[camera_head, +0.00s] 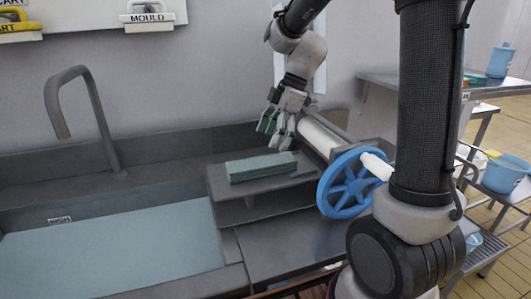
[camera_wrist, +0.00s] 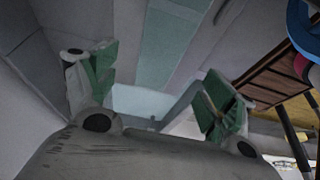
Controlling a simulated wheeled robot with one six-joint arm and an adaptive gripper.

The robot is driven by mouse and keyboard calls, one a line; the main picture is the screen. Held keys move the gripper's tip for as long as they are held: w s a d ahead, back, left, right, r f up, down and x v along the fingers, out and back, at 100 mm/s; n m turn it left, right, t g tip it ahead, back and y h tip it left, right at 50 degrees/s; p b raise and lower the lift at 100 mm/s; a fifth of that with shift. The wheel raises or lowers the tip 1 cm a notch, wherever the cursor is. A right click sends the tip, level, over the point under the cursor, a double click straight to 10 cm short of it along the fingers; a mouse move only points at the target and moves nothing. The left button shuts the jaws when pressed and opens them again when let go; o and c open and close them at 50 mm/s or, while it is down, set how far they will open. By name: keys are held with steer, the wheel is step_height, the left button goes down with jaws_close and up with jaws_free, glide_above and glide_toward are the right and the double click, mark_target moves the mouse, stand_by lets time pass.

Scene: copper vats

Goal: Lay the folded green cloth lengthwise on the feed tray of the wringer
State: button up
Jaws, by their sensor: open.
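The folded green cloth (camera_head: 262,167) lies flat on the grey feed tray (camera_head: 222,191) of the wringer. Its long side runs left to right in the head view, toward the rollers (camera_head: 322,138). The blue handwheel (camera_head: 350,184) with a white handle is at the wringer's right. My gripper (camera_head: 275,127) is open and empty, above and behind the cloth, close to the rollers' far end and apart from the cloth. In the wrist view its green-padded fingers (camera_wrist: 160,88) are spread, and a green strip, apparently the cloth (camera_wrist: 165,48), shows beyond them.
A sink basin (camera_head: 110,250) with pale blue water lies left of the tray, with a grey faucet (camera_head: 90,115) behind it. The wall is close behind my gripper. At right are a shelf (camera_head: 430,85) and a blue bucket (camera_head: 504,172).

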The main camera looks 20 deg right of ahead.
steer(key=v, duration=0.5)
steer(key=s+d+m+t+h, duration=0.1)
steer(key=s+d+m, duration=0.2)
steer(key=s+m, duration=0.3)
steer(key=s+d+r+m+t+h, duration=0.1)
steer(key=s+d+m+t+h, duration=0.1)
steer(key=s+d+m, duration=0.2)
steer(key=s+d+m+t+h, duration=0.1)
steer(key=s+d+m, duration=0.2)
steer(key=s+m, duration=0.5)
steer(key=s, duration=0.3)
steer(key=shift+d+r, duration=0.15)
steer(key=shift+r, duration=0.15)
